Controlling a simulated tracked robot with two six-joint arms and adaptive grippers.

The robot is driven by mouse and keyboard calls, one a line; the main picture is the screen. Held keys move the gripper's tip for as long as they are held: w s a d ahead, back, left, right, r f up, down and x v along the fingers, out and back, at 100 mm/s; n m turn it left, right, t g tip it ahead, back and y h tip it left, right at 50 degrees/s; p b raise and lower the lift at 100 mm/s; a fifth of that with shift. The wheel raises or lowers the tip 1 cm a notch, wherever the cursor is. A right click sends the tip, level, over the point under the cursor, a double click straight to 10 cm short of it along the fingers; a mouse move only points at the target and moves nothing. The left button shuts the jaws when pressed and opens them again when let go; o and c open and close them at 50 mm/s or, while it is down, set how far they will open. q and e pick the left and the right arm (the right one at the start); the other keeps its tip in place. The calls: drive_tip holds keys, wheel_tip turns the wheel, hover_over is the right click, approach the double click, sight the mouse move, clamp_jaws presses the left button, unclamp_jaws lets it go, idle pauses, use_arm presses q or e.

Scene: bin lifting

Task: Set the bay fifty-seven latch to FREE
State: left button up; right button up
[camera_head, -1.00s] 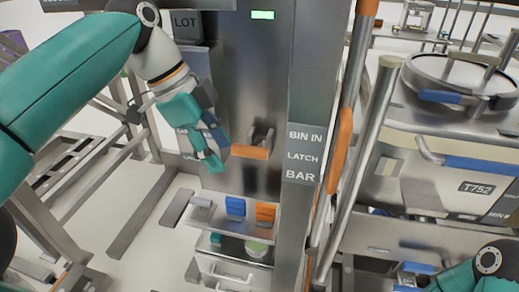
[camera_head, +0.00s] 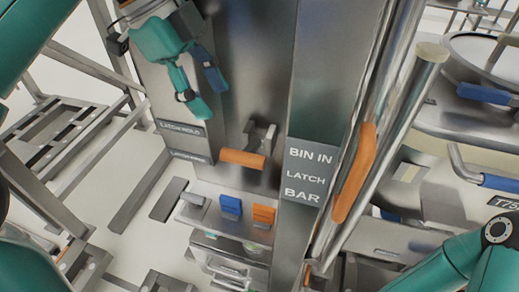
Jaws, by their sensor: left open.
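The latch has an orange handle (camera_head: 243,159) on a grey metal bracket, fixed to the front of a metal column. The handle lies nearly level, tilted slightly down to the right. My left gripper (camera_head: 207,95) is open and empty, above and left of the handle, with its teal fingertips pointing down and apart from it. A sign (camera_head: 305,174) right of the latch reads "BIN IN LATCH BAR". A small label (camera_head: 181,128) to the left is hard to read. I see no bay number or FREE mark. My right arm shows at the lower right, but its gripper is out of view.
Below the latch, a ledge carries a blue block (camera_head: 231,206) and an orange block (camera_head: 264,214). A slanting metal pole with an orange grip (camera_head: 354,172) stands to the right. Beyond it is a cart with blue handles (camera_head: 484,93). Metal frames (camera_head: 75,150) stand at left.

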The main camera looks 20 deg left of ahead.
sight(251, 156)
use_arm(q)
drive_tip(key=b+x, duration=0.3)
drive_tip(key=x, duration=1.2)
drive_tip(key=shift+d, duration=0.2)
drive_tip(key=shift+w+d+f, duration=0.1)
drive_tip(key=shift+d+f, duration=0.2)
drive_tip(key=shift+f, duration=0.3)
drive_tip(key=shift+c, duration=0.2)
clamp_jaws()
